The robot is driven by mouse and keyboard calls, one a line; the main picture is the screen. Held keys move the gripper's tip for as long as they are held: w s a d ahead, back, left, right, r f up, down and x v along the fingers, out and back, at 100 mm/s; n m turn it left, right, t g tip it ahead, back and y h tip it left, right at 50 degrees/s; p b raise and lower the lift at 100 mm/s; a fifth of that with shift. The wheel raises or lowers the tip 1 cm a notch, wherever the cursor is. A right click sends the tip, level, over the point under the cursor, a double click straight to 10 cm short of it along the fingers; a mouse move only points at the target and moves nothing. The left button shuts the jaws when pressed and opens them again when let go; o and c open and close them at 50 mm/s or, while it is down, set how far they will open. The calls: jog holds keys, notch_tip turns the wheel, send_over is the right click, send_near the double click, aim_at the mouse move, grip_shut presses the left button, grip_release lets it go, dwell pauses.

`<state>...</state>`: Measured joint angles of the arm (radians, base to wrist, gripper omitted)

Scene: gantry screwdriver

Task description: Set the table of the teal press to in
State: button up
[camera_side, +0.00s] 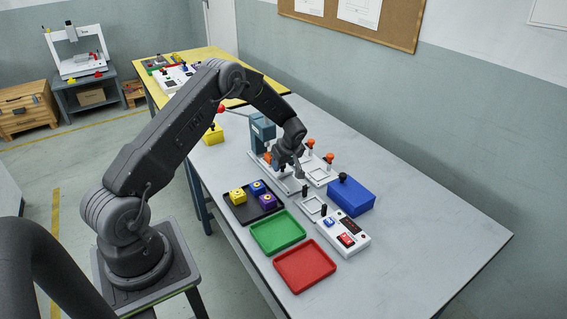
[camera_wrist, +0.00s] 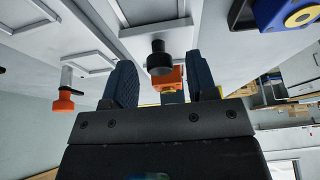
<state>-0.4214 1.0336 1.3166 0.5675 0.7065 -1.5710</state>
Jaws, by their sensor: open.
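The teal press (camera_side: 262,131) stands behind my gripper in the side view, with a red-ball lever (camera_side: 221,109) out to its left. A pale table on a rail (camera_side: 286,185) runs forward from its base, partly hidden by my arm. My gripper (camera_side: 299,175) is low over the pale fixtures in front of the press. In the wrist view my gripper (camera_wrist: 163,75) is open and empty. An orange part shows behind the knob (camera_wrist: 173,79).
Orange clamp knobs (camera_side: 329,158) stand on the fixture to the right. A blue box (camera_side: 350,196) and a white control box (camera_side: 343,233) stand further right. A black tray with several cubes (camera_side: 238,213), a green tray (camera_side: 278,233) and a red tray (camera_side: 304,266) lie in front.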

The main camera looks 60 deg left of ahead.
grip_shut()
dwell(0.4)
jog(key=shift+a, duration=0.1)
jog(key=shift+a, duration=1.7)
jog(key=shift+r, duration=0.1)
grip_release()
